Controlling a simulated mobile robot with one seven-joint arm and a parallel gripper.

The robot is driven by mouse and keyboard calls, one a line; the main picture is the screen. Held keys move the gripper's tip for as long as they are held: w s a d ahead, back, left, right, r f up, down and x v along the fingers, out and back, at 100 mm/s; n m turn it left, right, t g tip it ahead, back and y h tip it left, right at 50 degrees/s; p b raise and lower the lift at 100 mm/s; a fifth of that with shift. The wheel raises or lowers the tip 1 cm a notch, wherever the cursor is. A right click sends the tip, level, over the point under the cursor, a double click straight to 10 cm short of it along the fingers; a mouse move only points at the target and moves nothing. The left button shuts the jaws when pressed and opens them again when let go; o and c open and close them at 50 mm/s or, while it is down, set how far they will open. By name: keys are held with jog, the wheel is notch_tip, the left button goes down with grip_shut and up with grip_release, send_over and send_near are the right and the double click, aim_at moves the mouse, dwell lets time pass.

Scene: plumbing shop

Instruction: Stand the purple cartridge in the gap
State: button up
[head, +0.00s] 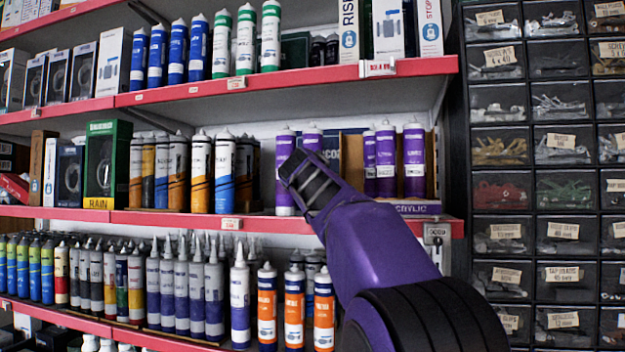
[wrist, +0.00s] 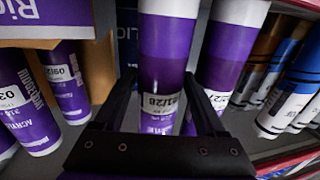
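Purple cartridges with white labels stand upright on the middle shelf. In the head view a left pair (head: 285,190) (head: 312,137) stands apart from a right group (head: 414,165) (head: 386,165). Between them is a gap with a brown panel behind, partly hidden by my arm. My gripper (head: 305,182) is in front of the left pair and hides part of it. In the wrist view the gripper's (wrist: 160,80) fingers are apart, with one purple cartridge (wrist: 165,55) between or just beyond their tips. No firm contact shows. Its neighbour (wrist: 225,60) stands close on the right.
Orange and blue cartridges (head: 198,170) stand left of the purple pair. The red shelf edge above (head: 330,74) limits height. Drawers (head: 500,190) stand at the right.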

jog(key=shift+r, duration=0.1)
jog(key=shift+r, duration=0.15)
jog(key=s+a+b, duration=0.1)
jog(key=s+b, duration=0.4)
jog(key=s, duration=0.7)
jog(key=shift+a+b, duration=0.2)
jog(key=shift+b, duration=0.2)
